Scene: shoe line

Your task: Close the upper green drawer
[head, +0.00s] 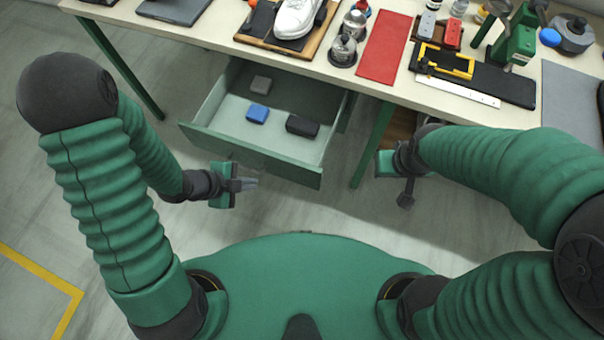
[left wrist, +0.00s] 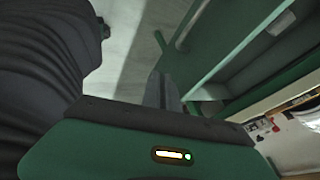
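The green drawer (head: 250,157) is pulled out from under the workbench, its front panel toward me. Inside lie a grey block (head: 261,84), a blue block (head: 257,113) and a black block (head: 302,126). My left gripper (head: 250,184) is just in front of the drawer's front panel, left of its middle, with its fingers together and nothing seen between them. In the left wrist view the fingers (left wrist: 164,90) point toward green drawer panels; contact cannot be told. My right gripper (head: 405,198) hangs to the right of the drawer, apart from it; its fingers are unclear.
The workbench top (head: 345,78) carries a white shoe (head: 297,17), a red mat (head: 384,48), a black mat with a yellow tool, and several other items. A green table leg (head: 373,143) stands right of the drawer. The floor in front of the drawer is clear.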

